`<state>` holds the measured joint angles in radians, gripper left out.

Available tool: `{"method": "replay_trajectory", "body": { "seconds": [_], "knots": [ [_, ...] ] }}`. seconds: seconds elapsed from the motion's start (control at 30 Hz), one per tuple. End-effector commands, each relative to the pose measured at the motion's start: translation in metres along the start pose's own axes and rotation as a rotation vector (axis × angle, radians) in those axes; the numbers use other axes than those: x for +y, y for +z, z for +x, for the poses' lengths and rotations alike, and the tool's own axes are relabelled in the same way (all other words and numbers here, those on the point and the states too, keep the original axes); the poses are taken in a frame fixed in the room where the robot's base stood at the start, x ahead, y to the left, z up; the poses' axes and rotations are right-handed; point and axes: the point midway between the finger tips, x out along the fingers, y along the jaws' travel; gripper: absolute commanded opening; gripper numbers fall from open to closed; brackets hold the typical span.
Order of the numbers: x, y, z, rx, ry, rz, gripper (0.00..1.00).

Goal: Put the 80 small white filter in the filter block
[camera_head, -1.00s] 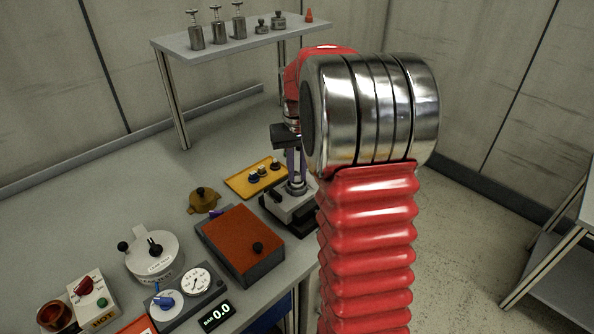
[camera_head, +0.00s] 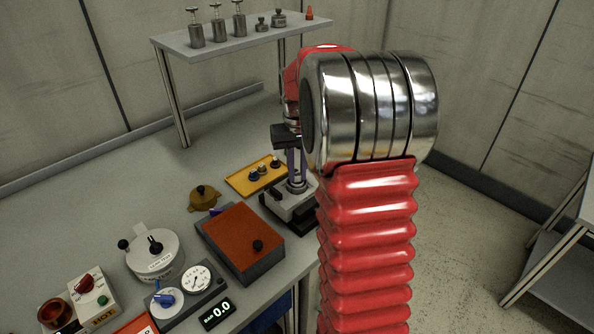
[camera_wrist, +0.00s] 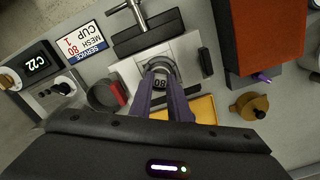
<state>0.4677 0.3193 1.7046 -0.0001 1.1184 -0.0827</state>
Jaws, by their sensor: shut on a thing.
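The small filter marked 80 (camera_wrist: 160,83) shows between the fingertips in the wrist view. My gripper (camera_wrist: 161,91) is shut on it. The filter block (camera_wrist: 188,55) is a pale metal block with a round grey seat, and the filter is at this seat. I cannot tell whether the filter is fully down in it. In the head view my gripper (camera_head: 297,183) points down at the filter block (camera_head: 283,205). My arm hides part of the block, and the filter cannot be made out there.
A yellow tray (camera_head: 240,184) with several small knobbed pieces lies beside the block. An orange-topped box (camera_head: 240,238) and a brown lidded pot (camera_head: 203,198) stand near.

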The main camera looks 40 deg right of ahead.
Motion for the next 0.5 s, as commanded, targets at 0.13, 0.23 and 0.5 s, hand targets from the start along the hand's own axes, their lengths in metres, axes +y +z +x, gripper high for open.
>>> {"method": "replay_trajectory", "body": {
  "seconds": [0.13, 0.23, 0.5],
  "knots": [
    [0.0001, 0.0000, 0.0006, 0.000, 0.000, 0.000, 0.00],
    [0.0001, 0.0000, 0.0006, 0.000, 0.000, 0.000, 0.00],
    [0.0002, 0.0000, 0.0005, 0.000, 0.000, 0.000, 0.18]
  ]
}}
